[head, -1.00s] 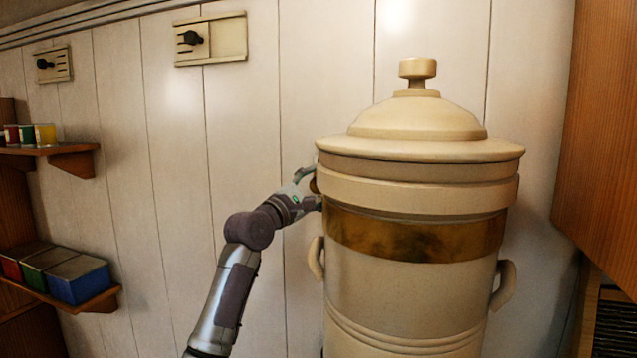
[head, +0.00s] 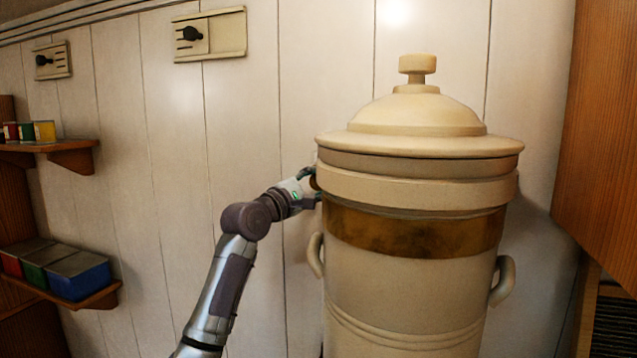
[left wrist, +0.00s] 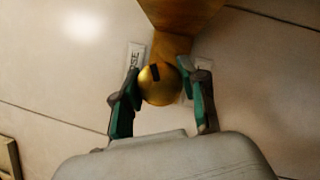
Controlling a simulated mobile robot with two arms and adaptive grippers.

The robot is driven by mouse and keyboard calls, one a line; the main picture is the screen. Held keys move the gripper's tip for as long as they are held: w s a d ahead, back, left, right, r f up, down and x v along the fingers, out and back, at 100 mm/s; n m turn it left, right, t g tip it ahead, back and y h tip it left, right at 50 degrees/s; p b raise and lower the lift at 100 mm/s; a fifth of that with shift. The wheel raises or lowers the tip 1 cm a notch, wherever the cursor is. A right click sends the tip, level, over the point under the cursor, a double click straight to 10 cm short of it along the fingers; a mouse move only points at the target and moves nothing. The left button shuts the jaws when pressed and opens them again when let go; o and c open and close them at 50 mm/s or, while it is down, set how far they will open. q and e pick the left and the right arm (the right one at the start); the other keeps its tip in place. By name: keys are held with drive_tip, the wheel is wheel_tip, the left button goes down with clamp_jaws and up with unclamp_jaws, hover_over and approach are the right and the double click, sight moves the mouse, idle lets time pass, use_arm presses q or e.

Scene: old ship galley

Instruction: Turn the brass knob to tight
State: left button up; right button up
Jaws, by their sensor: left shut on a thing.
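The brass knob (left wrist: 160,86) is a round ball with a dark mark near its top edge, in the middle of the left wrist view. My left gripper (left wrist: 162,92) has one green-and-grey finger on each side of it and is shut on it. A white label (left wrist: 134,60) ending in "SE" lies left of the knob; another label on the right is mostly hidden by a finger. In the head view my left gripper (head: 308,186) is at the urn's left side, below the lid, where the urn hides part of it. My right gripper is not in view.
The large cream urn (head: 410,290) has a brass band, side handles and a domed lid (head: 415,115). Shelves with tins (head: 80,275) are at the left, a wooden cabinet (head: 605,140) at the right. Two latched plates (head: 228,35) are on the panelled wall.

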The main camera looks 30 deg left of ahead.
use_arm(q)
drive_tip(key=m+g, duration=0.2)
drive_tip(key=m, duration=0.3)
drive_tip(key=m+g, duration=0.1)
drive_tip(key=m, duration=0.2)
drive_tip(key=m+g, duration=0.1)
drive_tip(key=m, duration=0.1)
drive_tip(key=shift+m+y, duration=0.4)
drive_tip(key=m+g+y, duration=0.1)
drive_tip(key=m, duration=0.1)
drive_tip(key=m+y, duration=0.1)
drive_tip(key=m, duration=0.1)
drive_tip(key=shift+f+m+g, duration=0.1)
drive_tip(key=shift+m+g, duration=0.2)
drive_tip(key=shift+g, duration=0.1)
drive_tip(key=m+g+y, duration=0.1)
drive_tip(key=m+y, duration=0.1)
drive_tip(key=m, duration=0.1)
drive_tip(key=shift+m+y, duration=0.3)
drive_tip(key=o, duration=1.2)
drive_tip(key=shift+c, duration=0.2)
